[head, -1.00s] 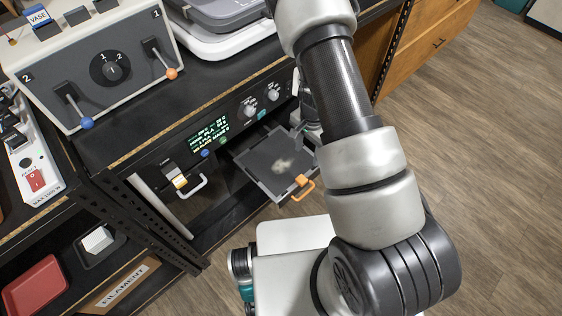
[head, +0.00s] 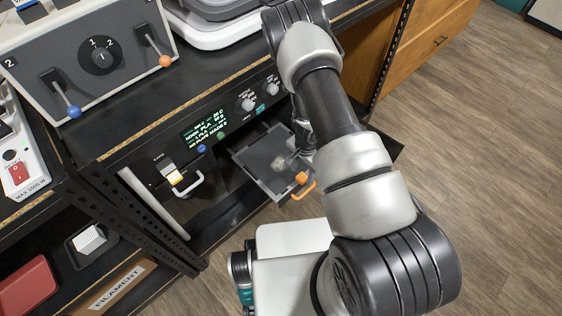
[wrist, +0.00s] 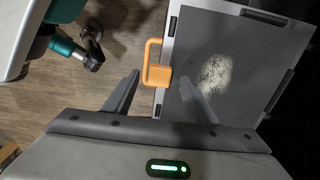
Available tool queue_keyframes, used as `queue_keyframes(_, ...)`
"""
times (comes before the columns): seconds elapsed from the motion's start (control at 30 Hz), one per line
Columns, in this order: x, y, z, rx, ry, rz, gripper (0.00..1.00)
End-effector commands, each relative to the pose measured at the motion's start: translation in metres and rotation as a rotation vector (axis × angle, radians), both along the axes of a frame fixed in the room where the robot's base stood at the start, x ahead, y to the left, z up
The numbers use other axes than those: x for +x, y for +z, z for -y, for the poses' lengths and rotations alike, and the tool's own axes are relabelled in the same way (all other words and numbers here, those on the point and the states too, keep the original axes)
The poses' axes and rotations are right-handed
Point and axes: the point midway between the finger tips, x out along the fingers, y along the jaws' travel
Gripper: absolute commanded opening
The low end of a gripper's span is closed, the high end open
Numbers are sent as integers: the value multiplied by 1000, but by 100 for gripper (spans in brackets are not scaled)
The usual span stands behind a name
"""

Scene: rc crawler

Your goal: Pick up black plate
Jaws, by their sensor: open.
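The black plate (head: 262,155) is a flat dark square with a light rim and a whitish patch on it. It sits partly out of the machine's opening, with an orange handle (head: 304,183) on its near side. In the wrist view the plate (wrist: 235,50) fills the upper right, and the orange handle (wrist: 156,70) juts from its left edge. My gripper (wrist: 158,88) is open, with one finger left of the handle and the other in front of the plate. Whether the fingers touch anything cannot be told. In the head view my arm partly hides the gripper.
The machine's front has a lit screen (head: 205,127) and knobs. A white handle (head: 187,184) stands left of the plate. A grey control box (head: 100,60) with levers sits on top. A red tray (head: 27,287) lies on the lower left shelf. The floor at right is clear.

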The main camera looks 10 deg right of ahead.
Motion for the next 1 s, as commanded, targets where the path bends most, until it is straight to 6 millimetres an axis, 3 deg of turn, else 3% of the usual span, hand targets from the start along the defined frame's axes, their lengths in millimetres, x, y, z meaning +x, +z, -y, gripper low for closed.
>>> queue_keyframes(0.1,0,-14,1,0,-2,0,52)
queue_keyframes(0.37,0,-16,1,-1,-1,1,52)
queue_keyframes(0.7,0,-16,1,0,-1,1,2)
queue_keyframes(1.0,1,-5,1,0,-1,2,2)
